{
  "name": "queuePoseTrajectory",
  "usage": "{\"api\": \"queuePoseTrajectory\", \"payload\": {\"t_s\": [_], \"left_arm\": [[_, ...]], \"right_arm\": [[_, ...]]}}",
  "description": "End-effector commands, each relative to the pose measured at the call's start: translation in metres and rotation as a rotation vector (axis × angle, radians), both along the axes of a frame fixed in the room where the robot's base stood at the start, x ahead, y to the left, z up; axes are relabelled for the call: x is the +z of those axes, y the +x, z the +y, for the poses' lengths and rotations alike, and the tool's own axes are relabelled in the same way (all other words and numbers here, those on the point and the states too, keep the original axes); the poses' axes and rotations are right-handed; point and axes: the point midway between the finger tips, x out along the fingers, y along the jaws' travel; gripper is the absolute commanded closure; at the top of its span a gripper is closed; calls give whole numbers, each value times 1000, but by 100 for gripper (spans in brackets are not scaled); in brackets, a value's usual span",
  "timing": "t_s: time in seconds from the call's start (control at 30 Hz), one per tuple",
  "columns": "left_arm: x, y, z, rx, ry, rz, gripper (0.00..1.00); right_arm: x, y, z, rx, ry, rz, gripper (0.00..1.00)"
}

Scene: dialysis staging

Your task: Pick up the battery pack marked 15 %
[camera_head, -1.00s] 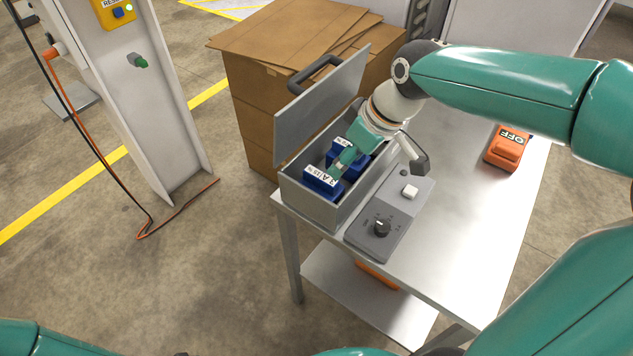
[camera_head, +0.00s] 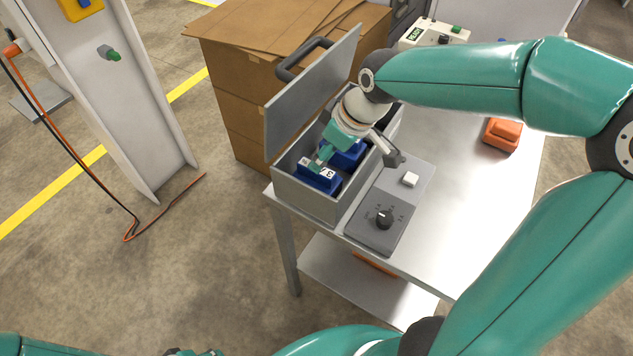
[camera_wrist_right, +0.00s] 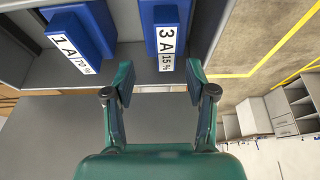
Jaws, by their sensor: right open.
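The blue battery pack marked 3 A 15 % (camera_wrist_right: 168,42) stands in the open grey box (camera_head: 300,199), at its near end; it shows in the head view (camera_head: 318,180), partly covered by my gripper. A second blue pack (camera_wrist_right: 80,38), marked 1 A 70 %, is beside it, to the left in the wrist view. My right gripper (camera_wrist_right: 160,73) is open and empty. Its fingertips are at the near edge of the 15 % pack's label, which lies in line with the gap between them. Only teal pieces of my left arm show at the bottom edge of the head view.
The box's lid (camera_head: 310,95) stands raised on the left. A grey control panel with a knob (camera_head: 375,226) is right of the box on the metal table (camera_head: 455,190). An orange item (camera_head: 502,134) and a pale device (camera_head: 432,35) are farther back. Cardboard boxes (camera_head: 225,75) stand behind.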

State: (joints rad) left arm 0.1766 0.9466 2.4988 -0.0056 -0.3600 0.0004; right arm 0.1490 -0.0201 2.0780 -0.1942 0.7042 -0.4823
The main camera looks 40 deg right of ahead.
Motion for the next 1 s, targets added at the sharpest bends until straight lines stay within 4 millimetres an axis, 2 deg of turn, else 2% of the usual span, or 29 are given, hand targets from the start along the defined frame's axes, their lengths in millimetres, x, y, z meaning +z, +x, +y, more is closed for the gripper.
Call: {"api": "queuePoseTrajectory", "payload": {"t_s": [0.17,0.5,0.77,0.8,1.0], "left_arm": [[1,0,0,0,0,0,60],[2,0,0,0,0,0,60],[2,0,0,0,0,0,60],[2,0,0,0,0,0,60],[2,0,0,0,0,0,60]], "right_arm": [[-10,2,2,-1,0,3,44],[-50,12,13,-1,1,2,44],[-53,13,13,-2,0,0,44],[-53,13,13,-2,0,0,45],[-53,13,13,-2,0,0,79]]}}
